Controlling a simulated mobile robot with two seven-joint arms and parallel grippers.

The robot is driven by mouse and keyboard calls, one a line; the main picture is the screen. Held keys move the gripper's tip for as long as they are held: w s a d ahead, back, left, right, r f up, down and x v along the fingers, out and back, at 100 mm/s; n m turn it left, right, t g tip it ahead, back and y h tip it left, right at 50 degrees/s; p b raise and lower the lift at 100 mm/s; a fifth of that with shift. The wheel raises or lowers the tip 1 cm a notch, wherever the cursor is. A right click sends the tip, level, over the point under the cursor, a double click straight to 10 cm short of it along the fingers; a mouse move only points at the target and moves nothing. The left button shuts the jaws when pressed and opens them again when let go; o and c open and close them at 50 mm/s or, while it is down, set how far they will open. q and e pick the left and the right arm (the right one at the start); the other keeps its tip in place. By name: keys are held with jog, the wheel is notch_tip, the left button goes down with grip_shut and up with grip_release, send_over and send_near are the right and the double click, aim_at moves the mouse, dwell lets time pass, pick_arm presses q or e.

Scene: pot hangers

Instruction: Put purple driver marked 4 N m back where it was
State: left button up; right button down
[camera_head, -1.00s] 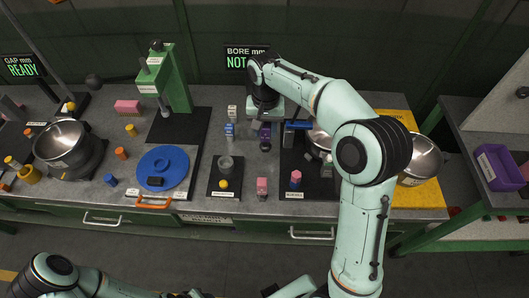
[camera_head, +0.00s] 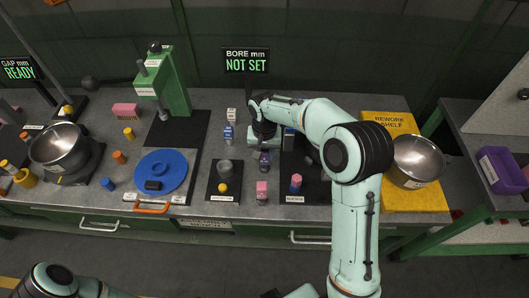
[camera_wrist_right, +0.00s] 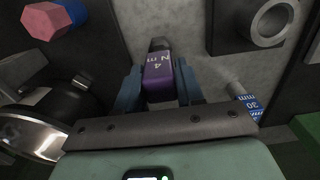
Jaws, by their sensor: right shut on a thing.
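The purple driver (camera_head: 264,158) marked 4 N m is in my right gripper (camera_head: 263,140), over the grey bench between two black mats. In the right wrist view the purple driver (camera_wrist_right: 158,75) lies between the two fingers of the right gripper (camera_wrist_right: 160,88), with its 4 N m marking facing the camera and its dark end pointing away. I cannot tell whether the driver touches the bench. My left arm shows only in part at the lower left; its gripper is out of view.
A metal bowl (camera_head: 417,157) sits on the yellow shelf at right.

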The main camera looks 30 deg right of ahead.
jog(key=shift+f, duration=0.2)
jog(key=c, duration=0.7)
grip_release()
pick_arm(q)
jog(key=shift+s, duration=0.1)
jog(key=shift+w+r+p, duration=0.7)
jog(key=shift+w+r, duration=0.15)
jog(key=shift+r, duration=0.1)
pick_arm(e)
notch_tip(320, 180, up, 12)
jog(key=shift+r, duration=0.2)
pick_arm(q)
jog(key=shift+s, duration=0.1)
